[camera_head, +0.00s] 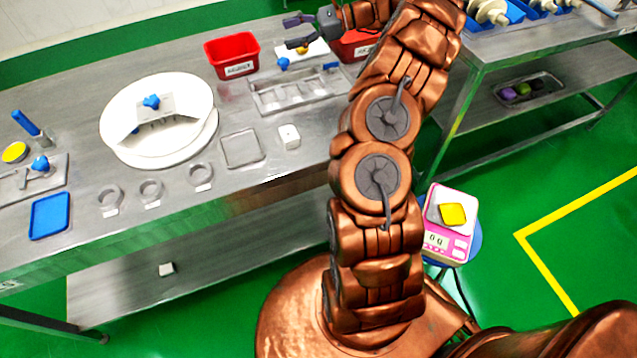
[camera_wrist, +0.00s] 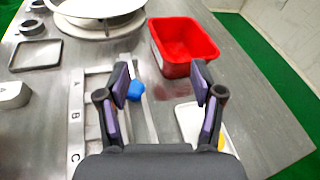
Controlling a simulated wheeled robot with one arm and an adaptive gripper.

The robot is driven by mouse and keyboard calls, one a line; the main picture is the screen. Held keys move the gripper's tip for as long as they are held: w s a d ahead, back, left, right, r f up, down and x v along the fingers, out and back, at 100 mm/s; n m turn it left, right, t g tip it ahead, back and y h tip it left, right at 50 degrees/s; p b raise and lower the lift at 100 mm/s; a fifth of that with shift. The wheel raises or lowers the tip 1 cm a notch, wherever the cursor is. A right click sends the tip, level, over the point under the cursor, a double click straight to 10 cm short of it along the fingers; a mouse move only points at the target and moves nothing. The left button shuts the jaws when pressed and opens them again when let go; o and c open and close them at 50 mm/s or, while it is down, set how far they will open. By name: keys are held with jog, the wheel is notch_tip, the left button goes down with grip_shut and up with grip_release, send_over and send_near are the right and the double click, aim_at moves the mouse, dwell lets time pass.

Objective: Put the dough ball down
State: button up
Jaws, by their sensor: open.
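My gripper (camera_head: 294,32) is open over the far end of the steel table, with purple pads on its fingers. In the wrist view my gripper (camera_wrist: 160,80) has its two fingers spread wide, with nothing held between them. A small blue lump (camera_wrist: 135,90) shows past the left finger, at the edge of the tray marked A, B, C (camera_wrist: 75,130); it also shows in the head view (camera_head: 283,64). I cannot tell whether it is a dough ball or a knob. I see no other sure dough ball near my gripper.
A red bin (camera_head: 232,56) stands left of my gripper, and a second red bin (camera_head: 352,46) is partly behind my arm. A white board (camera_wrist: 188,122) lies right of the tray.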

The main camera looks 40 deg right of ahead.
jog(key=s+a+r+n+g, duration=0.2)
jog(key=s+a+n, duration=0.1)
jog(key=a, duration=0.5)
jog(key=s+a+r+n+g+h, duration=0.1)
jog(key=s+a+r+n+g, duration=0.15)
jog(key=a, duration=0.55)
jog(key=s+a+r+n+g, duration=0.1)
jog(key=s+a+n+g, duration=0.25)
jog(key=a, duration=0.35)
jog(key=s+a+n+g+h, duration=0.2)
jog(key=s+a+n+h, duration=0.35)
jog(key=s, duration=0.75)
jog(key=s+d+f+n+h, duration=0.2)
jog(key=s+f+n+h, duration=0.1)
jog(key=s, duration=0.7)
jog(key=s+d+f+n+h, duration=0.2)
jog(key=s+n, duration=0.3)
jog(key=s, duration=0.6)
jog(key=shift+f+h, duration=0.65)
jog(key=shift+f, duration=0.2)
jog(key=shift+r, duration=0.1)
